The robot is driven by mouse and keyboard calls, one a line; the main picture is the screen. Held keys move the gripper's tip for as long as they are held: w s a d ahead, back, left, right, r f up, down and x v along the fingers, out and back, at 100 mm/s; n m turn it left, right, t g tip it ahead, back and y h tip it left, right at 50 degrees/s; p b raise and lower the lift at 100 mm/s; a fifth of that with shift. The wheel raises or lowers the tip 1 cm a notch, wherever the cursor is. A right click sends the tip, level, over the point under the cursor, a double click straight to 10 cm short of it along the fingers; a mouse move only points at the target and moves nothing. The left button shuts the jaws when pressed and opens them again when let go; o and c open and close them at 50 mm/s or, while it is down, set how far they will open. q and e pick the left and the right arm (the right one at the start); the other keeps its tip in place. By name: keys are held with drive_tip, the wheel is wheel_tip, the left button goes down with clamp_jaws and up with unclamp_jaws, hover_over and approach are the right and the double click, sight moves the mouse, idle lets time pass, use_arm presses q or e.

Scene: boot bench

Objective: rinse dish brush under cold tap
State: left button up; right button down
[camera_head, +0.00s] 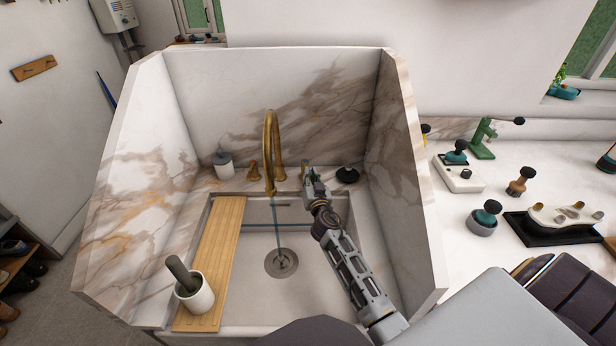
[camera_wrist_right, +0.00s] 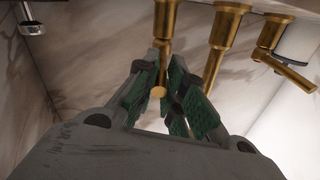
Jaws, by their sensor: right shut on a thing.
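The brass tap (camera_head: 270,150) stands at the back of the sink, and its spout also shows in the right wrist view (camera_wrist_right: 222,42). A thin bluish stream (camera_head: 279,230) runs from the spout toward the drain. My right gripper (camera_head: 311,178) is at the right-hand tap handle; in the wrist view its green-padded fingers (camera_wrist_right: 172,95) are around the brass lever (camera_wrist_right: 161,72). A white cup (camera_head: 197,298) holds a dark grey-green handle (camera_head: 181,271) standing tilted; I cannot tell whether this is the dish brush. My left gripper is not in view.
A wooden drainboard (camera_head: 216,262) spans the sink's left side. A grey lidded pot (camera_head: 223,164) and a black round object (camera_head: 347,174) stand on the back ledge. High marble walls enclose the sink. Round brushes, one at the worktop's middle (camera_head: 522,180), stand to the right.

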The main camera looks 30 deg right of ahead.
drive_tip(key=shift+d+r+n+y, duration=0.1)
drive_tip(key=shift+d+n+y, duration=0.2)
drive_tip(key=shift+y, duration=0.2)
drive_tip(key=c, duration=1.6)
unclamp_jaws()
drive_tip(key=shift+o, duration=0.7)
drive_tip(key=shift+s, duration=0.1)
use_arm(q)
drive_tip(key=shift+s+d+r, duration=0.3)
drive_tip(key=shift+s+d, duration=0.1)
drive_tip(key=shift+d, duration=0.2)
use_arm(e)
drive_tip(key=v, duration=1.2)
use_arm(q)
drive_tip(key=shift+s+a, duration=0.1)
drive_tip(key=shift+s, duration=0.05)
use_arm(e)
drive_tip(key=shift+s, duration=0.1)
